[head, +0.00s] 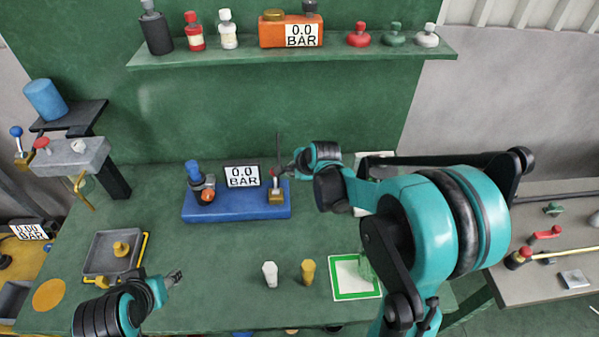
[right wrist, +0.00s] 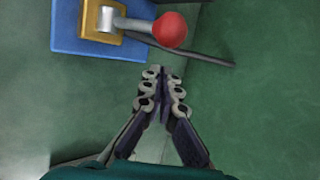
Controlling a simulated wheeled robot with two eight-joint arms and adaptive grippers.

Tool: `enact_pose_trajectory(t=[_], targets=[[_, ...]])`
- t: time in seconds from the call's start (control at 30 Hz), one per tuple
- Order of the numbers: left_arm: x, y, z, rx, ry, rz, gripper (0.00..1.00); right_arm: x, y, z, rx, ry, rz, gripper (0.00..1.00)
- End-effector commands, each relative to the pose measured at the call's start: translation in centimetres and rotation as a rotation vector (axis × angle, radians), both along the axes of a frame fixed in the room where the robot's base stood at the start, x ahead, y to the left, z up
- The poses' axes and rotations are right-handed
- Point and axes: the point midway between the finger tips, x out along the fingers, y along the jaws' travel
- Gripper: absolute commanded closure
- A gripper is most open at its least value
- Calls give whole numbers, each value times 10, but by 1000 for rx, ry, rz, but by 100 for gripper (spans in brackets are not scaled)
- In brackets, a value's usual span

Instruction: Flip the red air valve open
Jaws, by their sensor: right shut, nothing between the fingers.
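The red air valve has a red ball knob (right wrist: 170,29) on a grey lever over a gold block (right wrist: 98,20). It sits at the right end of a blue base (head: 235,205); the valve's gold block (head: 276,197) also shows in the head view. In the right wrist view the lever points right. My right gripper (right wrist: 160,78) is shut and empty, with its fingertips just below the knob in the picture, apart from it. In the head view the right gripper (head: 287,169) is beside the knob. My left gripper (head: 174,278) is at lower left, away from the valve; its finger gap is unclear.
A display (head: 242,176) reading 0.0 BAR stands on the blue base, near a blue-topped fitting (head: 194,171). A white peg (head: 270,274), a yellow peg (head: 308,271) and a green-framed pad (head: 352,294) are nearer. A shelf (head: 300,52) with bottles is behind. A thin dark rod (right wrist: 200,55) passes near the knob.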

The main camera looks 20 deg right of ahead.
Motion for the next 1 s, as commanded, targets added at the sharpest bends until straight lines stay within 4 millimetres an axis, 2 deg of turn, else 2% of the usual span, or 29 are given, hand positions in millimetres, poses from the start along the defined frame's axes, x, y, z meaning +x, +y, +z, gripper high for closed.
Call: enact_pose_trajectory(t=[0.1, 0.27, 1.0], targets=[[0, 0, -1, 0, 0, 0, 51, -3, 14, 8, -1, 1, 3, 100], [0, 0, -2, 0, 0, 0, 51, -4, 22, 13, 0, 1, 0, 100], [0, 0, -6, 0, 0, 0, 51, -7, 24, 15, -18, -57, 0, 100]])
